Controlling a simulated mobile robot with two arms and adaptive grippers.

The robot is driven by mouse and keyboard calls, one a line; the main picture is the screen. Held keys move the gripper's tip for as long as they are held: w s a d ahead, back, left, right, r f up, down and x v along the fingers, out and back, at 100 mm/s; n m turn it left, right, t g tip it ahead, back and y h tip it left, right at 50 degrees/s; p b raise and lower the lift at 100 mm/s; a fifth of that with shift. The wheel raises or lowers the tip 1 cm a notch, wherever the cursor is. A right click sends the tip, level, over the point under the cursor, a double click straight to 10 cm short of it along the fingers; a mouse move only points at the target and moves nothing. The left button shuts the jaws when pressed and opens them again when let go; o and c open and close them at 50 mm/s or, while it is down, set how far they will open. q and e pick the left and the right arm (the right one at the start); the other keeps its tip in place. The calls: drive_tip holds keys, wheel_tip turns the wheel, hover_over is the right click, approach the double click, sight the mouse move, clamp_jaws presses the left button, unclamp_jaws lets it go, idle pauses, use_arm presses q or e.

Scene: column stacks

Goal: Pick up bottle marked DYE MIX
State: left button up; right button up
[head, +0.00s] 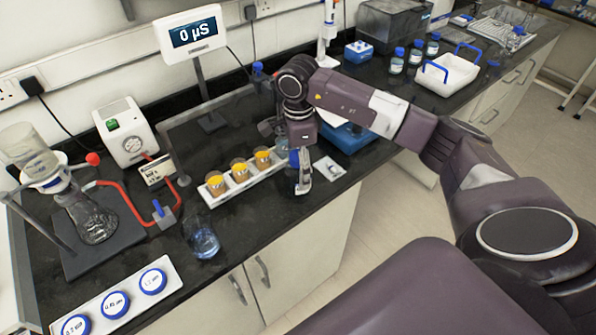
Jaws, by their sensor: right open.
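I cannot read DYE MIX on any bottle. Three blue-capped bottles (397,62) stand in a row at the back right of the bench. Another blue-capped bottle (258,76) stands behind my right arm near the wall, partly hidden. My right gripper (303,184) points down just above the bench's front edge, right of the white rack. It is open. Something blue and glassy shows close behind its fingers, mostly hidden, so I cannot tell whether it is a bottle or whether they touch. My left gripper is out of view.
A white rack (213,200) holds three orange-filled vessels left of my right gripper. A beaker of blue liquid (204,242) stands near the front edge. A meter display (190,32) reads 0 µS. A white tray with blue handles (448,73) is at right.

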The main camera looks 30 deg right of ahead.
drive_tip(key=shift+f, duration=0.6)
drive_tip(key=c, duration=1.7)
drive_tip(key=shift+o, duration=0.2)
drive_tip(key=shift+r, duration=0.1)
